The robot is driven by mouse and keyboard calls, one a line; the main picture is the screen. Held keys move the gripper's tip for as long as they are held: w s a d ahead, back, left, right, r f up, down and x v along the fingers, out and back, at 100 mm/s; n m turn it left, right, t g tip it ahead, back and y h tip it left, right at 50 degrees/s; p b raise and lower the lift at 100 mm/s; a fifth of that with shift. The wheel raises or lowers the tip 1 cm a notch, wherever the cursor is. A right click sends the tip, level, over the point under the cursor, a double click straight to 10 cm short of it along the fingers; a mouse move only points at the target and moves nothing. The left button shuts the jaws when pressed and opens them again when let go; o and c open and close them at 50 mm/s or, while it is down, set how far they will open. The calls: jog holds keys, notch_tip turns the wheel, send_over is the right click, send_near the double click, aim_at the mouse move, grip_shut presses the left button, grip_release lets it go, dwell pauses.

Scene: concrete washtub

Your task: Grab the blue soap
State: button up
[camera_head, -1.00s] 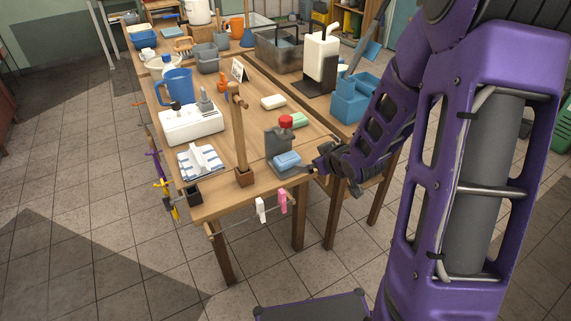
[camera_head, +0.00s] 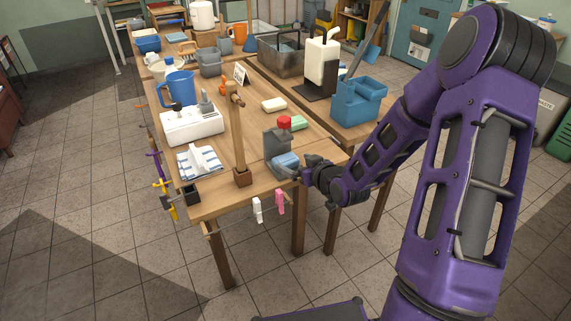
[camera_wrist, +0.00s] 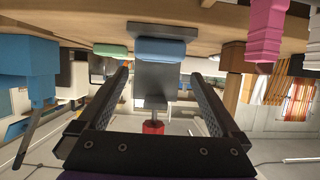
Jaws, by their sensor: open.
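The blue soap (camera_head: 286,159) lies on a small grey dish (camera_head: 281,173) near the front right edge of the wooden table. In the wrist view, which is upside down, the soap (camera_wrist: 158,51) and the grey dish (camera_wrist: 162,32) are straight ahead. My gripper (camera_head: 302,171) is just right of the soap in the head view. In the wrist view my gripper (camera_wrist: 160,76) is open, with the soap centred ahead between its two fingers. No contact with the soap shows.
A green bar (camera_head: 299,122) and a cream bar (camera_head: 273,104) lie farther back. A wooden post (camera_head: 238,140) stands left. Pink (camera_head: 280,201) and white (camera_head: 257,209) pegs hang at the front edge.

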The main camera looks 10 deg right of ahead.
aim_at(286, 159)
jog(key=x, duration=0.7)
jog(key=shift+w+d+f+b, duration=0.1)
jog(key=shift+f+b, duration=0.2)
jog(key=shift+b, duration=0.05)
jog(key=shift+c, duration=0.2)
jog(key=c, duration=1)
jog(key=shift+c, duration=0.2)
jog(key=shift+r, duration=0.15)
